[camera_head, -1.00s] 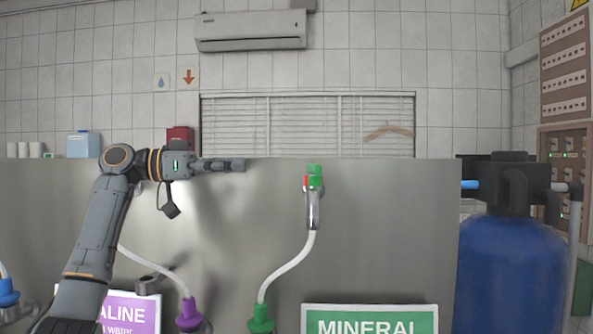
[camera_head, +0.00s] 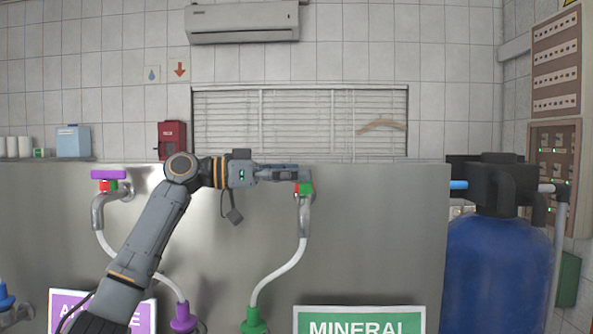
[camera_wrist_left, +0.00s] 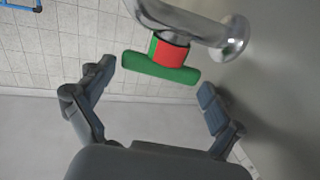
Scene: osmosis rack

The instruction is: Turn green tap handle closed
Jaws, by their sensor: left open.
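The green tap handle (camera_head: 306,188) sits at the top of a chrome spout on the steel panel, with a red collar (camera_wrist_left: 171,52) beside it. In the left wrist view the green handle (camera_wrist_left: 160,68) is a flat bar lying between and just beyond the fingertips. My left gripper (camera_head: 300,174) reaches in from the left at the handle's height; its fingertips overlap the handle in the head view. In the left wrist view the left gripper (camera_wrist_left: 155,78) is open, its two fingers wide apart on either side of the handle, with nothing held. My right gripper is not in view.
A purple tap handle (camera_head: 108,174) is on the panel (camera_head: 390,230) to the left. A white hose (camera_head: 278,272) runs from the green tap down to a green fitting (camera_head: 254,320). A blue tank (camera_head: 498,270) stands at right. The panel between tap and tank is clear.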

